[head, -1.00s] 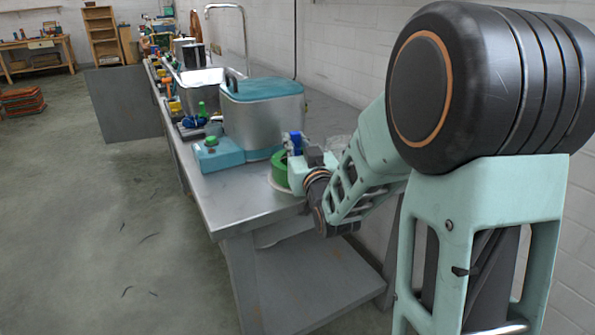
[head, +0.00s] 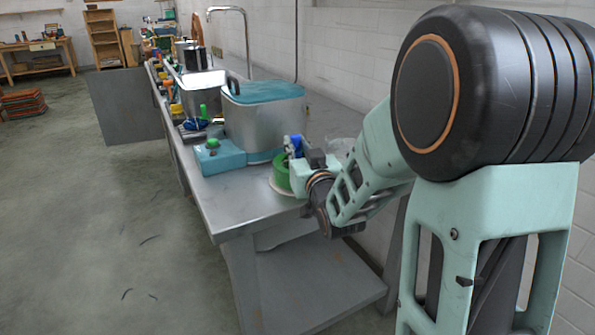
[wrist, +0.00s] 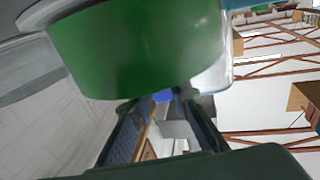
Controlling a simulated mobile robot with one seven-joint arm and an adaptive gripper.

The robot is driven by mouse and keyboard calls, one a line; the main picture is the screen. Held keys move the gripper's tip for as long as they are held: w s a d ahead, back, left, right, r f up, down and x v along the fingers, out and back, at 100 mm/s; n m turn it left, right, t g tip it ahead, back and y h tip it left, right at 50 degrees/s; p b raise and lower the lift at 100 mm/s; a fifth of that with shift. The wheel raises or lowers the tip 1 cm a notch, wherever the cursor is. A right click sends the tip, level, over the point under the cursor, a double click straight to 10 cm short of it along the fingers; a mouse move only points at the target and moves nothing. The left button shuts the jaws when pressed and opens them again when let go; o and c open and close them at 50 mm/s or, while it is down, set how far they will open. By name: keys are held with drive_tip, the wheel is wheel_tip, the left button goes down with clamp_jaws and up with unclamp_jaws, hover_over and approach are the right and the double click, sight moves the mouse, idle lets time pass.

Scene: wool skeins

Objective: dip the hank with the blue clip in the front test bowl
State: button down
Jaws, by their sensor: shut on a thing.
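A blue clip (head: 296,145) shows at my gripper (head: 300,158), above the near end of the bench. In the wrist view the blue clip (wrist: 162,96) lies between the fingertips of my gripper (wrist: 165,100), which is shut on it. A green round thing (head: 281,176) with a smooth curved wall is just left of my gripper, above or in a pale dish (head: 277,187). The green thing (wrist: 140,45) fills the top of the wrist view. I cannot tell whether it is the hank or a bowl. Any hank strands are hidden.
A steel tub with a teal lid (head: 264,120) stands just behind my gripper, with a teal block (head: 219,158) beside it. A sink, pots and small coloured items line the bench (head: 226,204) farther back. The bench's near left corner is bare.

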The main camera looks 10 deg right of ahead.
drive_tip(key=shift+d+r+g+p, duration=0.15)
drive_tip(key=shift+d+g+p, duration=0.15)
drive_tip(key=shift+d+p, duration=0.35)
drive_tip(key=shift+a+r+p, duration=0.15)
drive_tip(key=shift+r+p, duration=0.5)
drive_tip(key=shift+r, duration=0.7)
drive_tip(key=shift+a+r+p, duration=0.1)
drive_tip(key=shift+r+p, duration=0.55)
drive_tip(key=shift+r, duration=0.65)
drive_tip(key=shift+r+p, duration=0.6)
drive_tip(key=shift+r, duration=0.95)
